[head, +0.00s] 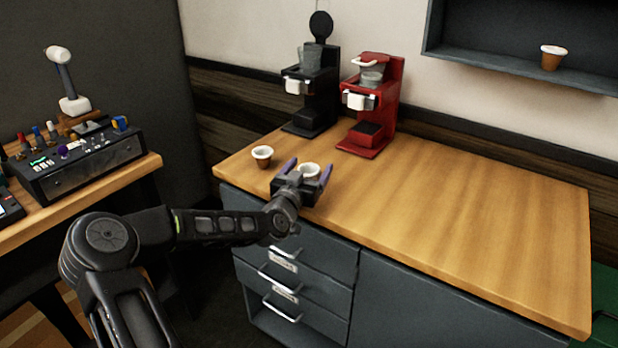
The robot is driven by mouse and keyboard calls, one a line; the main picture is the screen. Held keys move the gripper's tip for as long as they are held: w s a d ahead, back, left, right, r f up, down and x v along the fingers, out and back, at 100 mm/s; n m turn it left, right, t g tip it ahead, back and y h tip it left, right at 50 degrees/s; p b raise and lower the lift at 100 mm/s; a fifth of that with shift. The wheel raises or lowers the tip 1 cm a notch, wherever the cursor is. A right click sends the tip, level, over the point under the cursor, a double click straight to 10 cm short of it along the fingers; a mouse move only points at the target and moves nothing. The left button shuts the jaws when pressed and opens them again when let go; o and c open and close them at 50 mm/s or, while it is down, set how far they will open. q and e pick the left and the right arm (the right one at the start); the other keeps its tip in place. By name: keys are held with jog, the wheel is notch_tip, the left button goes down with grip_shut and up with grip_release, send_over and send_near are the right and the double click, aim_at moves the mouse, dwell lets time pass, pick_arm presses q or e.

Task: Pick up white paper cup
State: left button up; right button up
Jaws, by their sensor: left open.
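Two small cups with white rims stand on the wooden counter (450,230). One cup (262,155) stands to the left, near the counter's left edge, and looks brown below its rim. The other cup (309,170) shows its white rim between the fingers of my left gripper (307,172); its lower part is hidden by the gripper. My left gripper is open, with a finger on each side of this cup. I cannot tell whether the fingers touch it. My right gripper is not in view.
A black brewer (318,90) and a red brewer (381,105) stand behind the cups. A brown cup with a white rim (551,60) sits on a wall shelf (490,62). The counter's right part is clear. A side table holds a black device (85,165).

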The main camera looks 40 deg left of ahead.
pick_arm(q)
jog(key=shift+c, duration=0.2)
jog(key=c, duration=1.3)
jog(key=shift+r, duration=0.1)
jog(key=shift+c, duration=0.2)
notch_tip(320, 180, up, 10)
